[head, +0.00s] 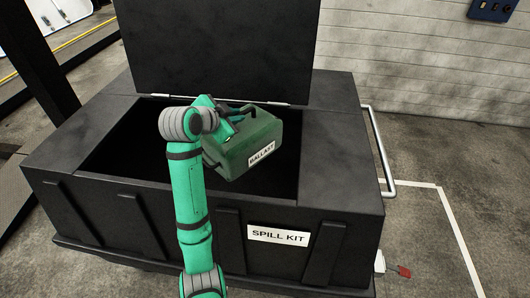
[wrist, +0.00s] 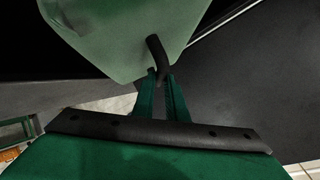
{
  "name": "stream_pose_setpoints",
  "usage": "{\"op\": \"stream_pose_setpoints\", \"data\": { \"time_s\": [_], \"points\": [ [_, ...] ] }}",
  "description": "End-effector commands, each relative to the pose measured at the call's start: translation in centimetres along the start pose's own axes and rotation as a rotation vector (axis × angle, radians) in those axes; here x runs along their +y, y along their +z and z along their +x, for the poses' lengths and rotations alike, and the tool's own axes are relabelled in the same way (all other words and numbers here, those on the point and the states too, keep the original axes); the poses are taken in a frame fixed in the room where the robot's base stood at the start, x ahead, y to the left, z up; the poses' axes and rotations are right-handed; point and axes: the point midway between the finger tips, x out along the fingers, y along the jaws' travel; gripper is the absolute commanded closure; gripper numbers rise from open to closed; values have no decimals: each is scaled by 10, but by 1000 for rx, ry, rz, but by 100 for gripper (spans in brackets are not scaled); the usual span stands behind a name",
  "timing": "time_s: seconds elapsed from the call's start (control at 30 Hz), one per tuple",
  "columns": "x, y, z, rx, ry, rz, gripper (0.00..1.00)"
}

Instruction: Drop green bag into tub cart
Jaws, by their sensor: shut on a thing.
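The green bag (head: 245,145) has a white "BALLAST" label and a dark handle. It hangs tilted over the open top of the black tub cart (head: 120,215), which carries a "SPILL KIT" label. My gripper (head: 232,114) is shut on the bag's handle, at the bag's upper side. In the wrist view the gripper fingers (wrist: 163,97) close around the black handle (wrist: 158,55), with the green bag (wrist: 125,35) just beyond. My arm hides part of the cart's opening. The cart's inside is dark, and I cannot tell what lies in it.
The cart's black lid (head: 215,50) stands raised behind the opening. A metal push handle (head: 380,150) is on the cart's right end. A grey block wall (head: 420,70) is behind.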

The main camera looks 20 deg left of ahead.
Motion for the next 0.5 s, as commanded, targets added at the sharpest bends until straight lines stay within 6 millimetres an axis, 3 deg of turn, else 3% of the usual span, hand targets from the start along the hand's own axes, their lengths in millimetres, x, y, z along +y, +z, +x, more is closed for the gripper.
{"op": "stream_pose_setpoints", "data": {
  "time_s": [0.5],
  "points": [
    [26, 35, 25, 4, -4, 1, 100]
  ]
}}
